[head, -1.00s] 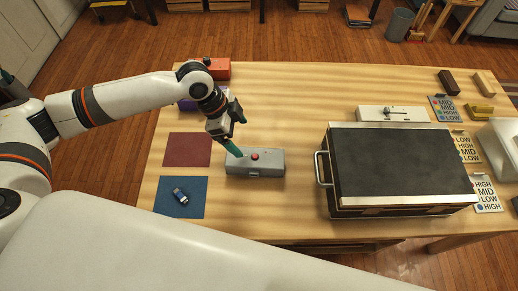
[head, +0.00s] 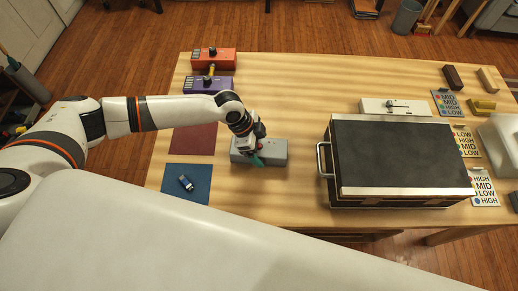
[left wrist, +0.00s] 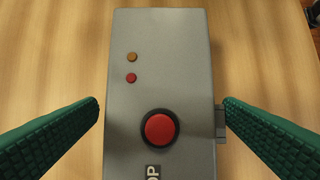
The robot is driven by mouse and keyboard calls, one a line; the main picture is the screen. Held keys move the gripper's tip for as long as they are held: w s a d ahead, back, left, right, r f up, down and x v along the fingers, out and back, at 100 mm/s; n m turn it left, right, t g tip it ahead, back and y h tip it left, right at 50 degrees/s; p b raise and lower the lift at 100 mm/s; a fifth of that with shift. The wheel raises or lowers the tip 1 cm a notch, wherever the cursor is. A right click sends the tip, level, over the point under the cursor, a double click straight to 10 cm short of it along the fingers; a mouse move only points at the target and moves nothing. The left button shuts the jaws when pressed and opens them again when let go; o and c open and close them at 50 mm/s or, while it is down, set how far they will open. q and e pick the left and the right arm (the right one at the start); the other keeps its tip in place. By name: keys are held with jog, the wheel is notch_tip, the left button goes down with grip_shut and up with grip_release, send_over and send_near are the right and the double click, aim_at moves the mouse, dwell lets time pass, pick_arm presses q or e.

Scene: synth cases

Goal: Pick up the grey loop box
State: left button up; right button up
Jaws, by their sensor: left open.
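The grey loop box (head: 273,152) lies on the table, left of the large dark-topped case. In the left wrist view the box (left wrist: 165,70) shows a red button, two small round lights and part of a label ending in "OP". My left gripper (head: 256,160) is over the box in the head view and hides part of it. In the left wrist view its green fingers (left wrist: 160,118) are spread on either side of the box, open, with nothing held. Whether they touch the box's sides I cannot tell. My right gripper is not in view.
The dark-topped case (head: 400,155) with a side handle stands right of the box. Orange (head: 222,58) and purple (head: 222,86) boxes stand at the back left.

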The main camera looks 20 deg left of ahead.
pick_arm(q)
jog(key=shift+r, duration=0.1)
jog(key=c, duration=0.9)
